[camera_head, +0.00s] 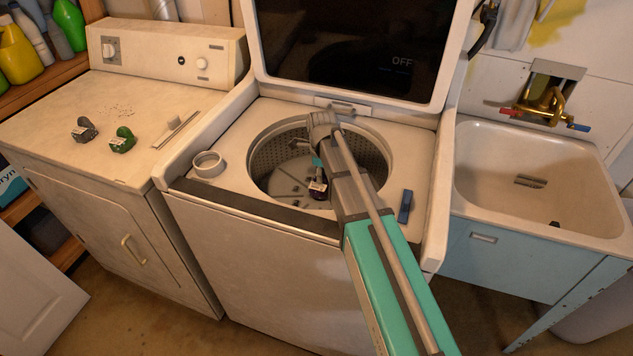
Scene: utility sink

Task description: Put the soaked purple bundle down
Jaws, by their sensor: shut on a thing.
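My arm reaches over the open top-loading washer (240,285), and my gripper (318,183) points down into its round metal drum (262,165). I cannot tell whether the bundle touches the drum. The pale sink (490,165) at the right has a small dark spot near its lower edge and a slotted drain.
The washer lid (350,45) stands open behind the drum. A white ring-shaped cup (208,164) and a blue object (406,206) sit on the washer top. A dryer (75,110) at left bears grey (83,130) and green (122,139) clips. A brass faucet (545,105) is above the sink.

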